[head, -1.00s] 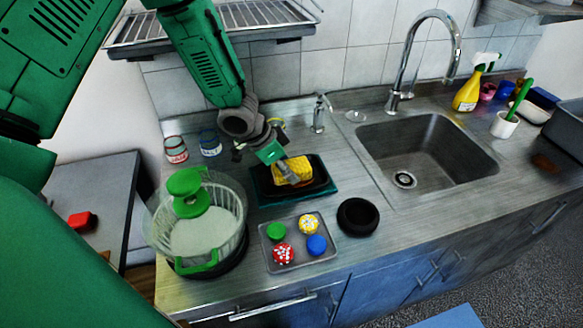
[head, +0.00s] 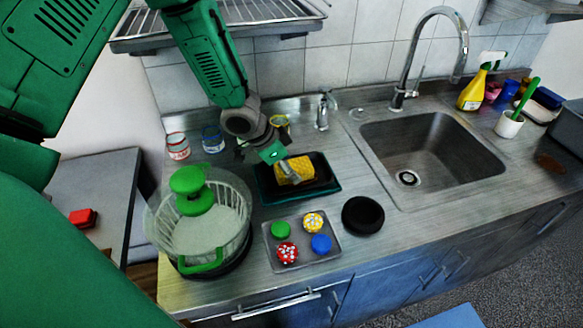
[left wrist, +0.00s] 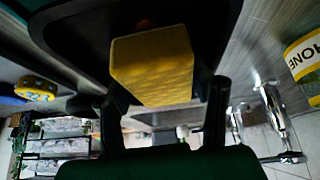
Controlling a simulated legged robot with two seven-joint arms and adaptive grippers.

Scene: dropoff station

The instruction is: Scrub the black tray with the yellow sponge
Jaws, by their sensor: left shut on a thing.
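The yellow sponge (head: 294,170) is over the black tray (head: 322,183), which sits in a teal-edged tray on the steel counter. My left gripper (head: 284,172) is shut on the sponge and comes down from the upper left. In the left wrist view the sponge (left wrist: 153,66) is between the two dark fingers (left wrist: 168,108), with the black tray (left wrist: 85,30) close behind it. I cannot tell whether the sponge touches the tray's bottom. My right gripper is not in view.
A salad spinner (head: 205,225) stands left of the tray. The sink (head: 432,150) is to the right.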

